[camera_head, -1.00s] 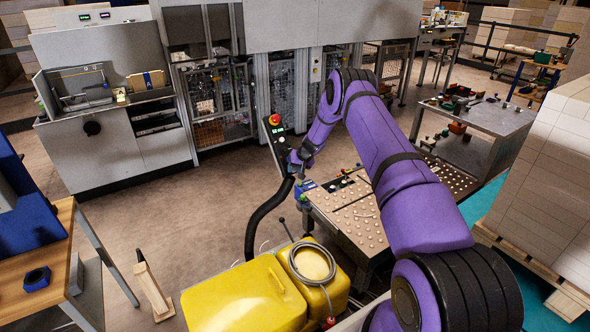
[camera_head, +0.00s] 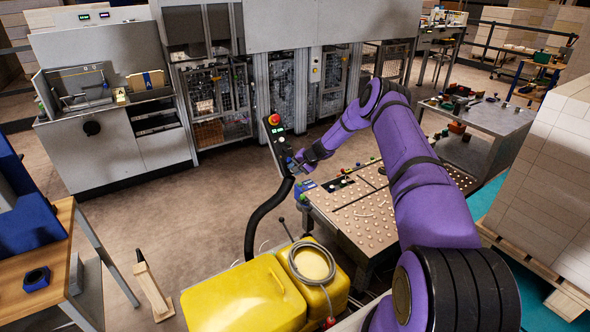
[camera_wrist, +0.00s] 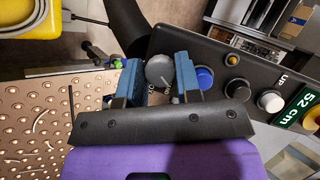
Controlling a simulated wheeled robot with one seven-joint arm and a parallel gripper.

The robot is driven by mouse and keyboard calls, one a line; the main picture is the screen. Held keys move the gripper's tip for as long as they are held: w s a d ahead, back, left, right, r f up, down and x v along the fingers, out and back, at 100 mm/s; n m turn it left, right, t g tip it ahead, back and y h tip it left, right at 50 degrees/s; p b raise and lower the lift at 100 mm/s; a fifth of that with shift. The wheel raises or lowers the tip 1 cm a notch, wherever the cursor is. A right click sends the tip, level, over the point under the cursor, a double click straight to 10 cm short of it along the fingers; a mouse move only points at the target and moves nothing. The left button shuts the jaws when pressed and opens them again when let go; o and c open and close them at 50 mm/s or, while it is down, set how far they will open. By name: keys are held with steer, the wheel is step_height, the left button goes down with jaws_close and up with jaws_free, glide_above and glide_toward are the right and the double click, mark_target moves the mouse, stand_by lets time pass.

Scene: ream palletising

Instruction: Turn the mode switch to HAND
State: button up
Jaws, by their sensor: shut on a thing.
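The mode switch is a round grey knob (camera_wrist: 160,70) on the dark control panel (camera_wrist: 225,65) in the wrist view. My gripper (camera_wrist: 160,78) has its two blue-padded fingers on either side of the knob and is shut on it. Part of the lettering by the knob shows, but it is too small and covered to read surely. In the head view the panel (camera_head: 275,138) stands tilted on a black curved post, and my gripper (camera_head: 300,162) is at its lower right side. The knob itself is hidden there.
On the panel are a blue button (camera_wrist: 204,77), a white button (camera_wrist: 270,101), a green "52 cm" display (camera_wrist: 298,107) and a red stop button (camera_head: 274,119). A perforated ball table (camera_head: 365,215) lies right of the post.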

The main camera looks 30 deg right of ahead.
steer(key=shift+m, duration=0.6)
steer(key=shift+t, duration=0.3)
